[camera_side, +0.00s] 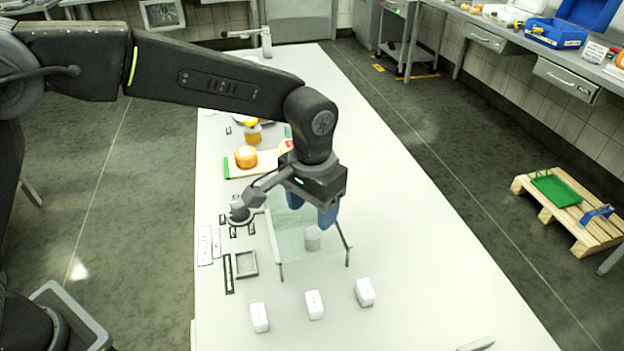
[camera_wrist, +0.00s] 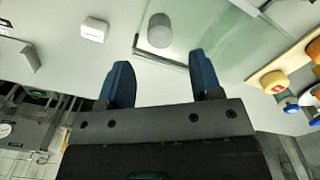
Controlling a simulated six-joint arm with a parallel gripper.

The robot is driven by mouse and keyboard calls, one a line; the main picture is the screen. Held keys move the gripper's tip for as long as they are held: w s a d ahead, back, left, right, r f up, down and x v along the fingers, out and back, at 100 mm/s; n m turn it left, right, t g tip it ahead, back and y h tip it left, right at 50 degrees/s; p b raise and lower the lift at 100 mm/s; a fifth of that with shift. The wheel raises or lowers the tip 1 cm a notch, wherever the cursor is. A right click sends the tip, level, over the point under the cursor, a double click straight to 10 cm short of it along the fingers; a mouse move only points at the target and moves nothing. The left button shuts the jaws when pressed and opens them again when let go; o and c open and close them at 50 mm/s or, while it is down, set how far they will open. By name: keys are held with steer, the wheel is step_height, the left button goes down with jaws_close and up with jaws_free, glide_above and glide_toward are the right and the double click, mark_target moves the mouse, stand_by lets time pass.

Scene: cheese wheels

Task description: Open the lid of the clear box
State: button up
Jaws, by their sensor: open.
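The clear box (camera_side: 290,246) stands on the white table, with see-through greenish walls and thin dark corner posts. A small whitish cylinder (camera_side: 312,238) shows at the box; I cannot tell whether it is on the lid or inside. My gripper (camera_side: 312,208), with blue fingers, is above the back part of the box, pointing down, its fingers apart and empty. In the wrist view the fingers (camera_wrist: 162,72) are spread, with the cylinder (camera_wrist: 160,31) beyond them and apart from them. The clear panel's edge (camera_wrist: 180,62) runs just beyond the fingertips there.
Several white blocks (camera_side: 314,304) stand in front of the box. A grey square tray (camera_side: 246,264) and small dark parts lie to its left. Behind, a board (camera_side: 232,166) holds an orange-yellow cheese wheel (camera_side: 246,157). The table right of the box is clear.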

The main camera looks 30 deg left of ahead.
step_height(320, 180, up, 6)
steer(key=shift+r, duration=0.25)
stand_by(0.4)
steer(key=s+a+r+n+t, duration=0.1)
steer(key=s+a+r+t, duration=0.1)
steer(key=s+a+r, duration=0.4)
steer(key=s+a+r+t, duration=0.1)
steer(key=s+a+r, duration=0.15)
steer(key=a, duration=0.65)
steer(key=s+a+f+t, duration=0.1)
steer(key=s+a+f, duration=0.1)
steer(key=s, duration=0.4)
steer(key=s+a+f+n+t, duration=0.1)
steer(key=s+a+f, duration=0.1)
steer(key=s+a, duration=0.3)
steer(key=shift+s+a+f+t, duration=0.15)
steer(key=shift+s+a+t, duration=0.15)
steer(key=shift+s, duration=0.25)
